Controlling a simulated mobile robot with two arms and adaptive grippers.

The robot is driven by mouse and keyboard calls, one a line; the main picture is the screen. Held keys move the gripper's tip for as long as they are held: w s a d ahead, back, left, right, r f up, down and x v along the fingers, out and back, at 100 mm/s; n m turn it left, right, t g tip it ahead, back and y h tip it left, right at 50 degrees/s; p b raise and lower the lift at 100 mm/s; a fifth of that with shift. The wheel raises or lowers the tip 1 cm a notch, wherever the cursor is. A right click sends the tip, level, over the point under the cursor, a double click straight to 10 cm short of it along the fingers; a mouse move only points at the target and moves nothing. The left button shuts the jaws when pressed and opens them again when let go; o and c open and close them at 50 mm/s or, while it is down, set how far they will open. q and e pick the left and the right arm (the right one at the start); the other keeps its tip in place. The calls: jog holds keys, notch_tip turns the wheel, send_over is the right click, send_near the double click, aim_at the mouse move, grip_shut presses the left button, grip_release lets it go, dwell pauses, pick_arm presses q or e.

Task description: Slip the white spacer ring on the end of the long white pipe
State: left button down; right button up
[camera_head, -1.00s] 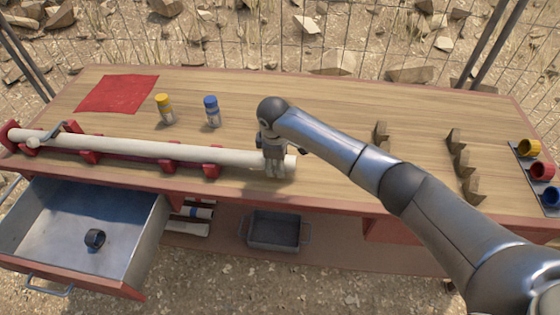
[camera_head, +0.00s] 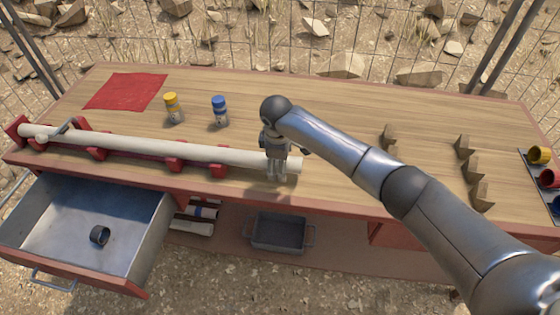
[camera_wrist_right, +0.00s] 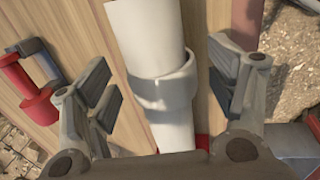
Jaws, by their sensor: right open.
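The long white pipe (camera_head: 170,148) lies along the front of the table on red supports. My right gripper (camera_head: 278,174) is over the pipe's right end and hides part of it. In the right wrist view the gripper (camera_wrist_right: 165,95) is open, with one finger on each side of the pipe (camera_wrist_right: 145,35) and gaps to both. The white spacer ring (camera_wrist_right: 164,90) shows there as a wider band around the pipe, between the open fingers. The ring cannot be made out in the head view. My left gripper is not in view.
A yellow-capped bottle (camera_head: 174,108), a blue-capped bottle (camera_head: 220,112) and a red cloth (camera_head: 125,91) are behind the pipe. An open drawer (camera_head: 60,215) holds a dark ring (camera_head: 99,236). Wooden holders (camera_head: 471,167) and coloured cups (camera_head: 538,155) stand right. The table's middle back is clear.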

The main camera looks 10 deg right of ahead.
notch_tip(320, 180, up, 11)
jog(key=s, duration=0.2)
jog(key=s+a+f+m+y, duration=0.35)
jog(key=s+f, duration=0.75)
jog(key=s, duration=0.4)
jog(key=s+d+f+m+t+h, duration=0.1)
jog(key=s+d+f+m+h, duration=0.15)
jog(key=s+d+m, duration=1.15)
jog(key=s+d+f+n, duration=0.2)
jog(key=s+f, duration=0.1)
jog(key=f, duration=0.9)
jog(key=s+d+f+n, duration=0.1)
jog(key=s+f+n, duration=0.15)
jog(key=f, duration=0.95)
jog(key=s+d+f+g, duration=0.2)
jog(key=s+d+f, duration=0.1)
jog(key=s+f, duration=1.4)
jog(key=shift+f+n, duration=0.3)
jog(key=shift+f, duration=0.15)
